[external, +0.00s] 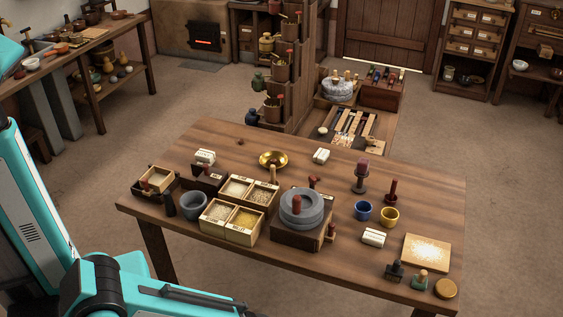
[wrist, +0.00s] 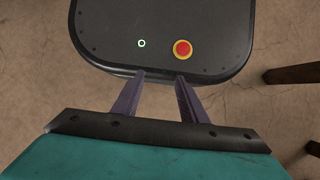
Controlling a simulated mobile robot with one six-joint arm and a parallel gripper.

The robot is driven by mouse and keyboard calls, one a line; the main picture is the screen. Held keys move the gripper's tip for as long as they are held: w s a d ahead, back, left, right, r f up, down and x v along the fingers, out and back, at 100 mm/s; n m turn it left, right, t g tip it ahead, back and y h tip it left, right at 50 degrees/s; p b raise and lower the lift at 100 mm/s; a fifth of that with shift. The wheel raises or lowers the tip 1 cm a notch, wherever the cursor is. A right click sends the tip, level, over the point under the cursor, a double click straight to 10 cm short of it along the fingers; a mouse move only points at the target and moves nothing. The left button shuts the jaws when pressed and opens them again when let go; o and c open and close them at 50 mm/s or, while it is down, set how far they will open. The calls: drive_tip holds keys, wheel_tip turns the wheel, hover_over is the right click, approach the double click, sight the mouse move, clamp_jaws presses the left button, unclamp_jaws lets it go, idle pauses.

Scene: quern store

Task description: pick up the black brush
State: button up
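A small black piece with an upright knob (external: 396,270) stands near the table's front right edge in the external view. It may be the black brush, but its bristles are too small to make out. A similar green piece (external: 420,280) stands just right of it. My gripper (wrist: 160,76) is open and empty in the wrist view, pointing at my own dark base and the floor. No brush shows in the wrist view. My arm is at the lower left of the external view, away from the black piece.
The wooden table (external: 330,265) carries a grey quern (external: 305,209), grain boxes (external: 231,221), a grey bowl (external: 194,206), blue (external: 363,211) and yellow (external: 389,217) cups, and a floury board (external: 427,252). A round lid (external: 446,288) sits at the right corner. Shelves stand behind.

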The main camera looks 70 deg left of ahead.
drive_tip(key=w+d+r+m+t+p, duration=0.1)
drive_tip(key=w+d+r+t+p, duration=0.2)
drive_tip(key=w, duration=0.7)
drive_tip(key=w+d+r+m+t+h, duration=0.1)
drive_tip(key=w+d+r+m+t, duration=0.1)
drive_tip(key=w+r+t, duration=0.5)
drive_tip(key=w+d+r+m+t+p, duration=0.1)
drive_tip(key=w+d+t+p, duration=0.15)
drive_tip(key=w, duration=0.95)
drive_tip(key=w+d+r+m+t+h+p, duration=0.1)
drive_tip(key=w+d+r+t, duration=0.15)
drive_tip(key=r, duration=0.45)
drive_tip(key=w+d+r+m+t+p, duration=0.15)
drive_tip(key=w+r+t, duration=0.25)
drive_tip(key=r, duration=0.4)
drive_tip(key=w+d+r+m+t+h, duration=0.1)
drive_tip(key=w+d+r+t, duration=0.2)
drive_tip(key=r, duration=0.4)
drive_tip(key=w+a+r+n+t+y+p, duration=0.1)
drive_tip(key=a+r+n+y+p, duration=0.2)
drive_tip(key=a+r+n+p, duration=0.3)
wheel_tip(320, 180, up, 3)
drive_tip(key=shift+a+n+p, duration=0.2)
drive_tip(key=shift+n+p, duration=0.25)
drive_tip(key=shift+n, duration=0.3)
drive_tip(key=shift+w+f+b, duration=0.1)
drive_tip(key=shift+w+b, duration=0.15)
drive_tip(key=shift+b, duration=0.1)
